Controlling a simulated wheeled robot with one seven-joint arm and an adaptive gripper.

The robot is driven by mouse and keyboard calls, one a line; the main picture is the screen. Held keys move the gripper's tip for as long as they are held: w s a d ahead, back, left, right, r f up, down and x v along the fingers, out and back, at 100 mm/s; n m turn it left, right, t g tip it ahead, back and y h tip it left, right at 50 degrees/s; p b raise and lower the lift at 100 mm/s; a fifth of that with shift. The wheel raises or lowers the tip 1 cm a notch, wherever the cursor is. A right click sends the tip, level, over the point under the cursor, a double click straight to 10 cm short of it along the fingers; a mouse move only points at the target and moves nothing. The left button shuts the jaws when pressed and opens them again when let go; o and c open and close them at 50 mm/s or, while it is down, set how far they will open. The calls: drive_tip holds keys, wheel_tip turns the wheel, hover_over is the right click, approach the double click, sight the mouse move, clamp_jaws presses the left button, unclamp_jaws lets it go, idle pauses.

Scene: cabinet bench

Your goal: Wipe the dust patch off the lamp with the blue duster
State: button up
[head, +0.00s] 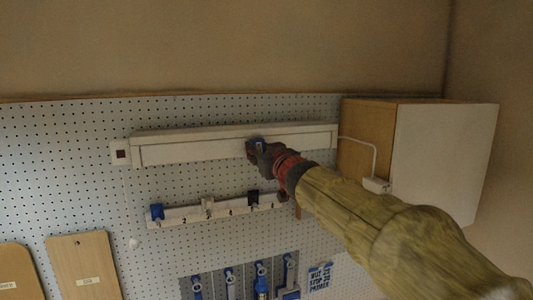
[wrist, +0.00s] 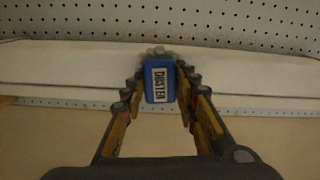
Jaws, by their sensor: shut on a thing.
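The lamp (head: 190,147) is a long pale bar fixed across the pegboard; its pale face also fills the width of the wrist view (wrist: 60,65). My gripper (head: 255,150) is at the lamp, right of its middle. In the wrist view my gripper (wrist: 161,85) is shut on the blue duster (wrist: 159,84), which carries a label reading DUSTER. The duster's greyish tip (wrist: 157,51) appears to be against the lamp's face; contact is not certain. I cannot make out a separate dust patch in either view; the duster and gripper cover part of the lamp.
Below the lamp a numbered hook rail (head: 220,209) holds small blue, white and black items. A cabinet (head: 440,155) stands at the right, with a white cable box (head: 376,185) beside it. Blue-handled tools (head: 262,275) and wooden boards (head: 84,265) hang lower.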

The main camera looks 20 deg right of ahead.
drive_tip(key=shift+a+r+b, duration=0.2)
drive_tip(key=shift+a+b, duration=2.55)
drive_tip(key=shift+a, duration=1.1)
drive_tip(key=shift+s, duration=0.15)
drive_tip(key=s, duration=0.5)
drive_tip(key=shift+s+f, duration=0.2)
drive_tip(key=shift+s, duration=0.15)
